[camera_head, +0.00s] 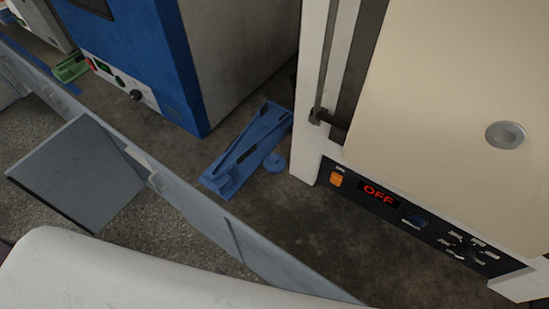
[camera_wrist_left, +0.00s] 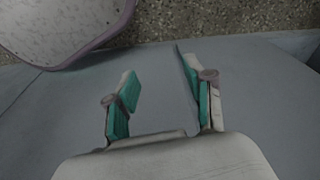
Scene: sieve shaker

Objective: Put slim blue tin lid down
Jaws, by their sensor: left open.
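A plain grey surface lies behind the fingers. My left gripper is out of the head view, and my right gripper is in neither view.
A blue and grey machine (camera_head: 180,65) stands left of the holder. A white-framed oven (camera_head: 455,90) with a display reading OFF stands to the right. A green object (camera_head: 70,68) lies far left. Bare counter (camera_head: 270,215) lies in front of the holder.

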